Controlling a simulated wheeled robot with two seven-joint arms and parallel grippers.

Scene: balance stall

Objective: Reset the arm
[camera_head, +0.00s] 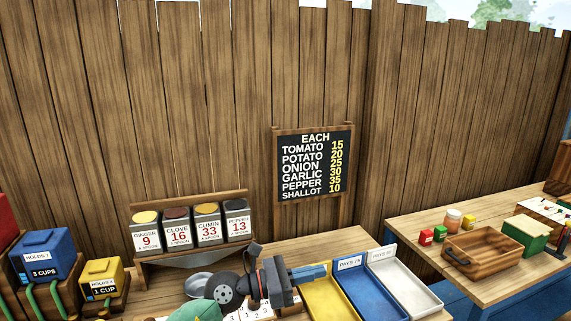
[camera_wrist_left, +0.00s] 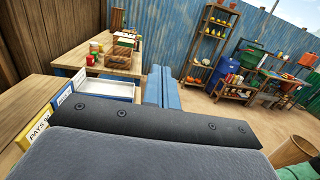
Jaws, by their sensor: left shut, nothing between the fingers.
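My left gripper (camera_head: 318,272) reaches in over the front table with its blue fingers pointing right. The fingers are shut together with nothing between them. They hang close above the yellow tray (camera_head: 327,300) and the blue tray (camera_head: 372,291); I cannot tell the exact gap. In the left wrist view the two blue fingers (camera_wrist_left: 162,88) stand side by side past the dark gripper body. My right gripper is in neither view.
Spice tins (camera_head: 190,228) stand on a rack behind the gripper. A metal scoop (camera_head: 198,284) lies left of it. A white tray (camera_head: 405,283) sits right of the blue one. A price board (camera_head: 314,164) stands behind. A second table (camera_head: 490,285) holds a wooden crate (camera_head: 483,252).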

